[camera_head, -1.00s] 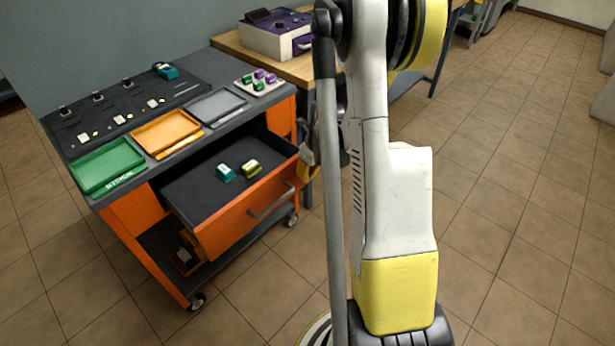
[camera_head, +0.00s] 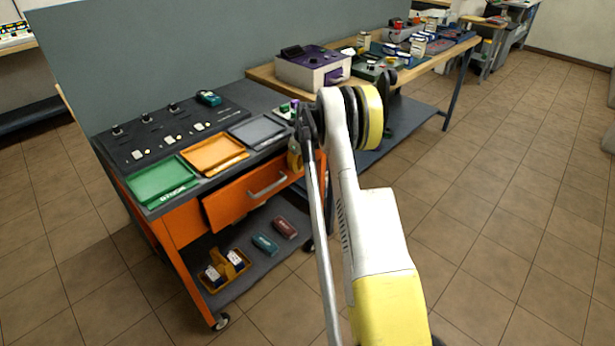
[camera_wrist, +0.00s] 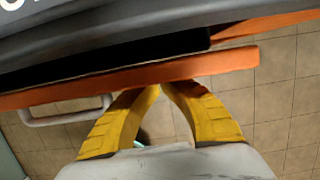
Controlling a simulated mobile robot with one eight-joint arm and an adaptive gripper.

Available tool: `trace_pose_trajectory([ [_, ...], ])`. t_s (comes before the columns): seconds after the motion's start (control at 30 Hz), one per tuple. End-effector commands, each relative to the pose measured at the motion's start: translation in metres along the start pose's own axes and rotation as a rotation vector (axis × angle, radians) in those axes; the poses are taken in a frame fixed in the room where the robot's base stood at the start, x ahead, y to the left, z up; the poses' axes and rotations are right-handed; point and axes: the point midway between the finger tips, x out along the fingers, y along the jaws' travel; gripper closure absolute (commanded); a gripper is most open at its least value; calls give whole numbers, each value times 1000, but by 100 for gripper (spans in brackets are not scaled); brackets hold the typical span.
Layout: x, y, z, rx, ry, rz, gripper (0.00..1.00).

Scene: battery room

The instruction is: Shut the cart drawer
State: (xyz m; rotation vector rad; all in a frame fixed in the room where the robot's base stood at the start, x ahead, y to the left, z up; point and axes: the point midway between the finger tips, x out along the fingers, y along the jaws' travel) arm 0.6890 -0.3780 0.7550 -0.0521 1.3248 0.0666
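The cart drawer has an orange front (camera_head: 250,197) with a grey bar handle (camera_head: 268,187). In the head view the front stands only a little out from the cart, lower at its left end. In the wrist view the orange front (camera_wrist: 60,93) runs under the dark cart top, with a narrow dark gap behind it. My gripper (camera_wrist: 160,88) has its yellow fingertips together, against or very close to the drawer front, right of the handle (camera_wrist: 65,112). It holds nothing visible. In the head view my arm partly hides it by the drawer's right end. The drawer's inside is hidden.
The cart top carries a green tray (camera_head: 160,183), an orange tray (camera_head: 212,153) and a grey tray (camera_head: 257,131). The lower shelf (camera_head: 235,283) holds several items. A workbench (camera_head: 262,75) adjoins at the right. Tiled floor in front is clear.

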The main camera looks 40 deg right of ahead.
Motion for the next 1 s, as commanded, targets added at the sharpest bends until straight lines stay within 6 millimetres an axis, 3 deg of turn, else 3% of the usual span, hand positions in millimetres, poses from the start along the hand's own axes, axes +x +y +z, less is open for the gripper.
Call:
trace_pose_trajectory([
  [0.2, 6, 0, 24, -1, 0, 0, 100],
  [0.4, 8, 0, 31, 0, 0, 0, 100],
  [0.83, 8, 0, 31, 0, 0, 0, 100],
  [1.0, 5, -8, 18, -1, 1, 0, 100],
])
